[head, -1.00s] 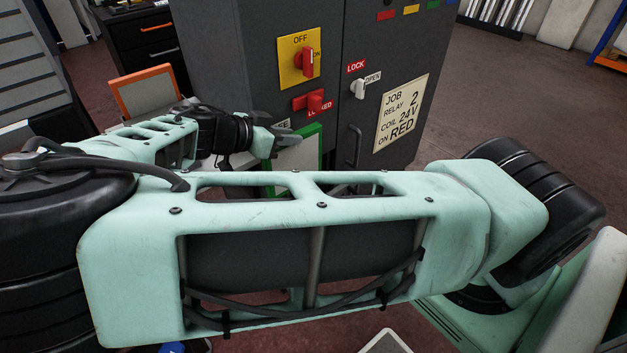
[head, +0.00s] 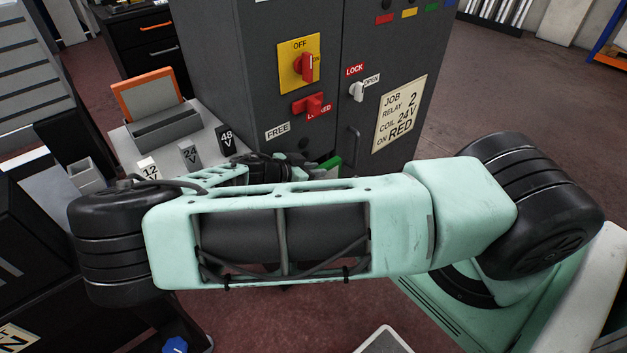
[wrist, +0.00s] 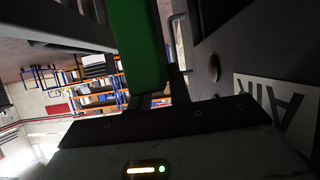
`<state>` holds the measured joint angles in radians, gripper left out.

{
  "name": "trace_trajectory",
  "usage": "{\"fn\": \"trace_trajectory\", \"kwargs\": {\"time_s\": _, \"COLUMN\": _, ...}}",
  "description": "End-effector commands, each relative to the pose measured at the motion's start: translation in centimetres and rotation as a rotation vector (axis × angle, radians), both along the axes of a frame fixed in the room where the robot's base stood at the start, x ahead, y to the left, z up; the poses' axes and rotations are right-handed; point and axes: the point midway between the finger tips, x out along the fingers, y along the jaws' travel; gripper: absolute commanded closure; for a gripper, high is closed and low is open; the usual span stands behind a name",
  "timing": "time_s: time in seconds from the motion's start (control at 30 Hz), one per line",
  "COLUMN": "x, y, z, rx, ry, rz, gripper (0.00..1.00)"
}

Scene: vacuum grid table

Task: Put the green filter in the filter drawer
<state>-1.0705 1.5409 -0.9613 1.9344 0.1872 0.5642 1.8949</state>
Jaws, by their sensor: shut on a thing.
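My gripper (wrist: 158,92) is shut on the green filter. The filter's green edge (wrist: 136,45) runs up from the jaws in the wrist view. In the head view only a small green corner of the filter (head: 331,162) shows, beside the front of the grey cabinet; my own arm hides the rest. The jaws are mostly hidden there too. I cannot make out the filter drawer for certain in either view.
The grey cabinet (head: 235,75) has a red switch on a yellow plate (head: 299,66), a red LOCKED lever (head: 308,104) and a white knob (head: 357,91). An orange-framed panel (head: 148,97) stands in a grey holder at left. In the wrist view, a label reading AIR (wrist: 280,103) appears upside down.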

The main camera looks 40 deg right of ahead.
Motion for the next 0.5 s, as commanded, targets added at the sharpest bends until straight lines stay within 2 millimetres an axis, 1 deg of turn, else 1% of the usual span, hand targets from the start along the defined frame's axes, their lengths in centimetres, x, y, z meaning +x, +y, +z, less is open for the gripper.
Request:
{"fn": "trace_trajectory", "kwargs": {"time_s": 0.17, "x": 0.0, "y": 0.0, "z": -1.1, "rx": 0.000, "ry": 0.001, "rz": 0.000, "gripper": 1.00}}
{"fn": "trace_trajectory", "kwargs": {"time_s": 0.27, "x": 0.0, "y": 0.0, "z": -2.2, "rx": 0.000, "ry": 0.001, "rz": 0.000, "gripper": 1.00}}
{"fn": "trace_trajectory", "kwargs": {"time_s": 0.4, "x": 0.0, "y": 0.0, "z": -4.1, "rx": 0.000, "ry": 0.001, "rz": 0.000, "gripper": 1.00}}
{"fn": "trace_trajectory", "kwargs": {"time_s": 0.5, "x": 0.0, "y": 0.0, "z": -4.6, "rx": 0.000, "ry": 0.000, "rz": 0.000, "gripper": 1.00}}
